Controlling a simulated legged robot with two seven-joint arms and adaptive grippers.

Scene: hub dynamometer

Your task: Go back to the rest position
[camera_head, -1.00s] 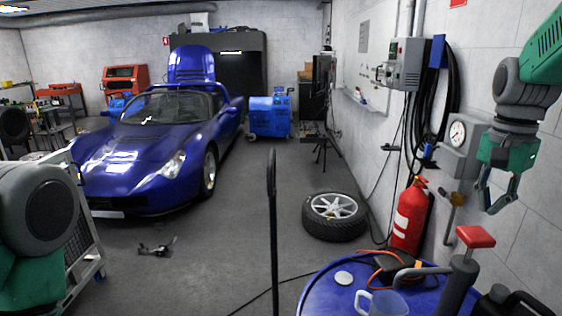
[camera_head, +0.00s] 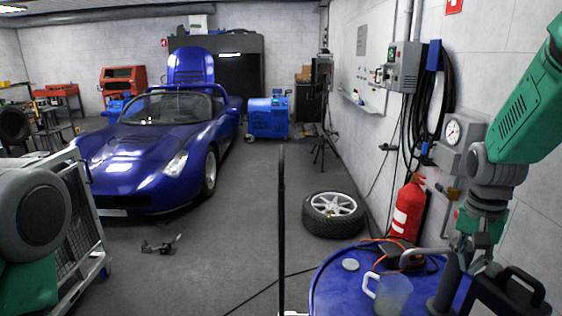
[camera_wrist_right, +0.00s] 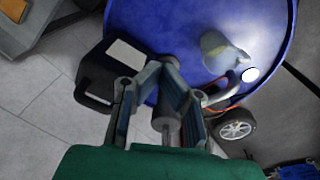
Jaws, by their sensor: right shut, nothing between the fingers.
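My right gripper (camera_head: 474,250) hangs low at the right in the head view, in front of the wall and over the right side of the blue drum (camera_head: 335,285). In the right wrist view the gripper (camera_wrist_right: 160,72) is shut, with its tips together and nothing held. The drum (camera_wrist_right: 240,20) lies beyond the fingers, and a grey pump pipe (camera_wrist_right: 220,95) shows beside them. Whether the gripper touches the pump I cannot tell. Of my left arm only the upper links show at the left edge. My left gripper is out of view.
A clear mug (camera_head: 388,295), a round cap (camera_head: 350,265) and a dark device (camera_head: 402,256) are on the drum. A black canister (camera_wrist_right: 95,80) stands beside it. A fire extinguisher (camera_head: 408,212), wheel (camera_head: 333,214) and wall box (camera_head: 458,137) are near.

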